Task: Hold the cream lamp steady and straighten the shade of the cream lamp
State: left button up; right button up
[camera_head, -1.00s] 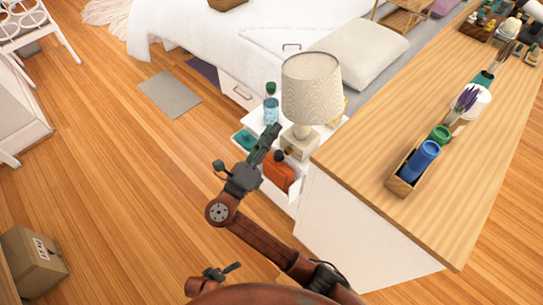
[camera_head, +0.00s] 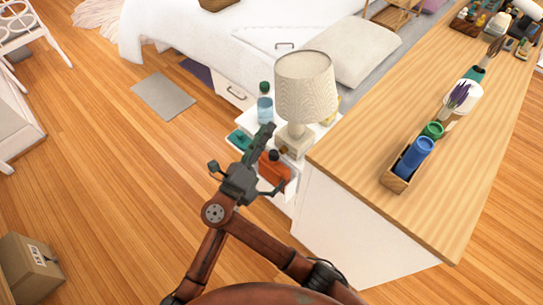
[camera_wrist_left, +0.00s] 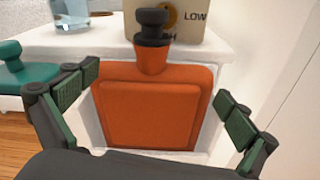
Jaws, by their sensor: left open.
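The cream lamp stands on the white nightstand (camera_head: 325,128). Its pale fabric shade (camera_head: 305,88) sits slightly off-line with the stem and looks a little tilted.
A wooden counter (camera_head: 345,160) with a blue cup (camera_head: 413,158) in a tray bounds the right. The bed (camera_head: 185,40) is behind. Open floor lies left.

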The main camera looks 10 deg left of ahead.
aim_at(275, 157)
pick_arm(q)
jog(key=r, duration=0.2)
jog(key=w+d+r+n, duration=0.1)
jog(key=r, duration=0.1)
jog(key=w+r+n+t+h, duration=0.1)
jog(key=r, duration=0.1)
jog(key=shift+w+d, duration=0.1)
jog(key=shift+d, duration=0.3)
jog(key=shift+w+d+r, duration=0.2)
jog(key=shift+r, duration=0.05)
jog(key=x, duration=0.7)
jog(key=shift+w+d+f, duration=0.1)
jog(key=shift+w, duration=0.05)
jog(key=shift+c, duration=0.7)
